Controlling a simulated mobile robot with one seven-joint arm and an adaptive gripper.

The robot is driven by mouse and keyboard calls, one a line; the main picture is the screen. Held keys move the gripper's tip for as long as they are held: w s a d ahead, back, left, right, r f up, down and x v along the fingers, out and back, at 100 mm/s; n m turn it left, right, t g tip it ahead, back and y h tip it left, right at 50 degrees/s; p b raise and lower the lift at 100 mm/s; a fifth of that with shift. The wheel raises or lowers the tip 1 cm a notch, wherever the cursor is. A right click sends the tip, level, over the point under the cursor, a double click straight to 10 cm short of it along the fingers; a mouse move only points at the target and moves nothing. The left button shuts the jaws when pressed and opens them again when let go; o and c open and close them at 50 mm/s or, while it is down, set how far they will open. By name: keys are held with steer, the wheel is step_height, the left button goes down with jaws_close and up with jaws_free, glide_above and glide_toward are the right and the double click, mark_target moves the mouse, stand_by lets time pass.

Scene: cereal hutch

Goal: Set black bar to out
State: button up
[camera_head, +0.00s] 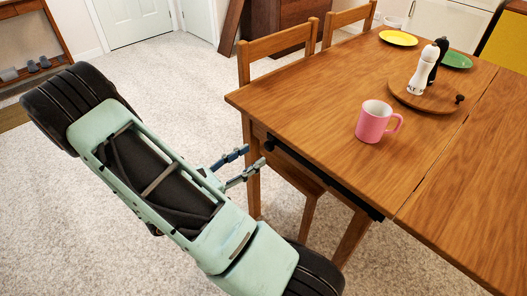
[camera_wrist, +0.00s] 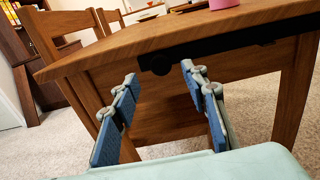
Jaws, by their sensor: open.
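A pink mug (camera_head: 374,121) stands near the table's near edge. White and black shakers (camera_head: 421,72) stand on a round wooden board (camera_head: 428,98). Yellow (camera_head: 398,38) and green plates lie farther back. Wooden chairs (camera_head: 280,42) stand at the left side. The carpet (camera_head: 190,120) is clear.

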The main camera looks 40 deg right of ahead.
mark_target(267, 147)
steer(key=d, duration=0.5)
steer(key=shift+w+d+b, duration=0.2)
steer(key=shift+d+b, duration=0.1)
steer(key=shift+b, duration=0.05)
jaws_close()
